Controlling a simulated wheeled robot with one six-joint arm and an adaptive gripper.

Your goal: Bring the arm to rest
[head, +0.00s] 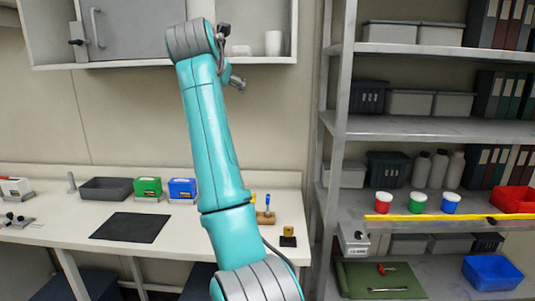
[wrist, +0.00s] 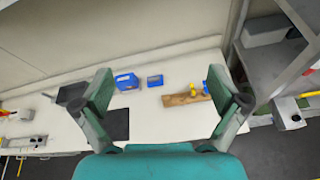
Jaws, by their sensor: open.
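My arm (head: 208,130) stands raised in the middle of the head view, over the front of the white bench (head: 60,235). My gripper (wrist: 159,75) shows in the wrist view with its two fingers spread wide and nothing between them. It is above the bench and apart from everything on it. In the head view the fingers cannot be made out clearly at the top of the arm.
The bench holds a grey tray (head: 105,189), green box (head: 148,187), blue box (head: 182,188), dark mat (head: 130,227) and wooden block (wrist: 187,98). A wall cabinet (head: 125,30) is close behind my arm. A loaded metal shelf rack (head: 435,128) stands right.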

